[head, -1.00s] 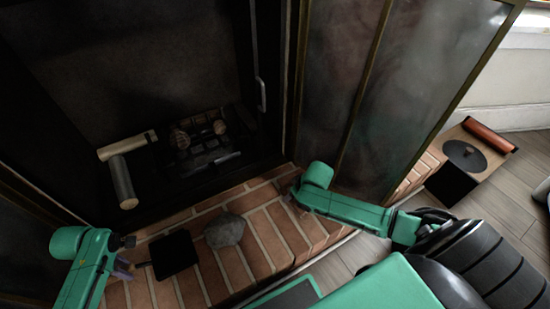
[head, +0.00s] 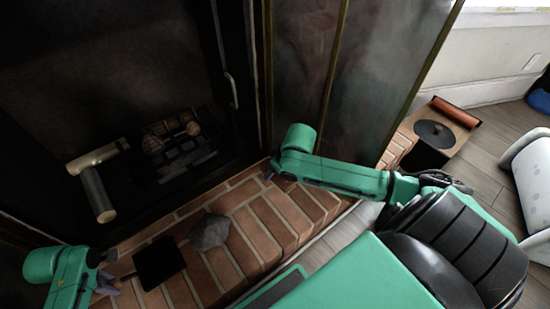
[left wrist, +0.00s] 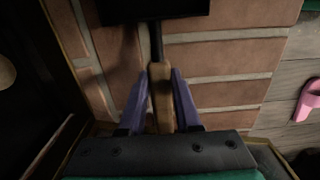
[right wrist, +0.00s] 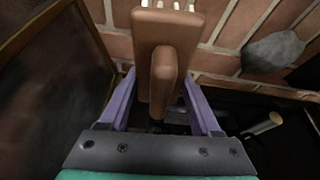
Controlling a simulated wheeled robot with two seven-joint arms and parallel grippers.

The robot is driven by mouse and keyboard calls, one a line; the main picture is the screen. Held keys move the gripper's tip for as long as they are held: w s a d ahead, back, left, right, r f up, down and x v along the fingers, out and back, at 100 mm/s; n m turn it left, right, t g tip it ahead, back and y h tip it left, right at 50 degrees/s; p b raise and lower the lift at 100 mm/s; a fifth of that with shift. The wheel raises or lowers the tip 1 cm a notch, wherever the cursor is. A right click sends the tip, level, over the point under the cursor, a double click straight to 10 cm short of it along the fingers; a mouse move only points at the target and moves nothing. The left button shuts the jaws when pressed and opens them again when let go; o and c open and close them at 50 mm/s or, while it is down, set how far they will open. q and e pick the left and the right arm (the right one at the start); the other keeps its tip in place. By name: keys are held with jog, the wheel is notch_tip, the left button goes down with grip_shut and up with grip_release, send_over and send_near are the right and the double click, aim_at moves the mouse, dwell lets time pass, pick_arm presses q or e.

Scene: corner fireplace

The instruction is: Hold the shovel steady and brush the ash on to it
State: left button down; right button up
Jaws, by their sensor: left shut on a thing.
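The black shovel pan (head: 158,262) lies on the brick hearth, left of a grey heap of ash (head: 210,231). My left gripper (head: 107,276) is shut on the shovel's wooden handle (left wrist: 160,92), and the pan's edge (left wrist: 150,8) shows beyond it. My right gripper (head: 268,172) is above the hearth's back edge, behind and right of the ash. In the right wrist view, a brown brush (right wrist: 165,55) with pale bristles is between its fingers; whether they press on it is unclear. The brush is hidden in the head view. The ash heap (right wrist: 272,52) also shows in the right wrist view.
A glass door panel (head: 390,60) stands at the right. A wood-and-black box (head: 445,128) is farther right. A pink object (left wrist: 308,100) lies on the wooden floor.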

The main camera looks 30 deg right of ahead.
jog(key=c, duration=0.6)
jog(key=w+a+f, duration=0.1)
jog(key=a+f, duration=0.2)
jog(key=a, duration=0.6)
jog(key=shift+c, duration=0.2)
jog(key=n+y, duration=0.1)
jog(key=n, duration=0.1)
send_near(219, 218)
jog(key=w+d+r, duration=0.2)
jog(key=w, duration=0.1)
jog(key=shift+f, duration=3.05)
jog(key=shift+s+f, duration=0.1)
jog(key=shift+f, duration=0.45)
jog(key=shift+s+a+f, duration=0.1)
jog(key=shift+a, duration=1.2)
jog(key=shift+a, duration=0.15)
